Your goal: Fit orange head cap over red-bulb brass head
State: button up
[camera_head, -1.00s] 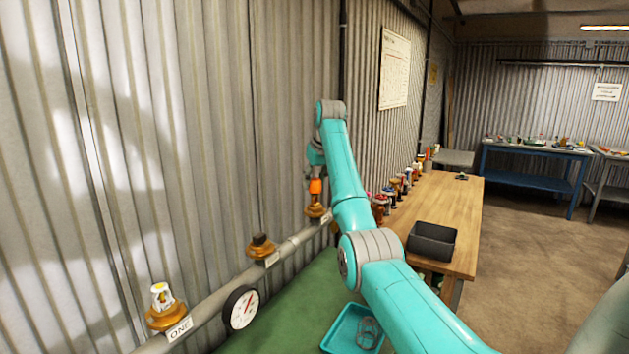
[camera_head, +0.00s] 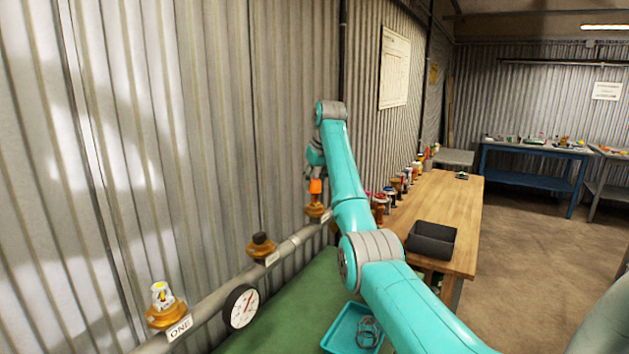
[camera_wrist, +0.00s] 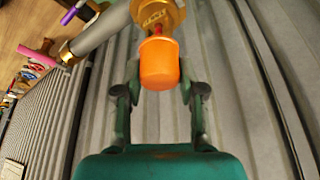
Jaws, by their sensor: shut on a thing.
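The orange head cap (camera_head: 315,186) is between the fingers of my gripper (camera_wrist: 160,80); it fills the middle of the wrist view (camera_wrist: 160,65). My gripper is shut on it. The brass head (camera_wrist: 158,15) is right beyond the cap in the wrist view, and below it in the head view (camera_head: 315,210). A small red part (camera_wrist: 157,31) shows between the cap and the brass. The cap lines up roughly with the head. Whether the cap touches or covers the bulb, I cannot tell.
A grey pipe (camera_head: 210,305) runs along the corrugated wall, with a gauge (camera_head: 241,307), a dark-topped brass head (camera_head: 261,246) and a white-and-yellow-topped head (camera_head: 163,300). A wooden bench (camera_head: 440,205) with a black tray (camera_head: 431,239) stands right. A teal tray (camera_head: 352,330) is below.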

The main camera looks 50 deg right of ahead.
aim_at(315, 190)
jog(key=shift+f, duration=1.7)
jog(key=o, duration=0.8)
jog(key=shift+v, duration=3.7)
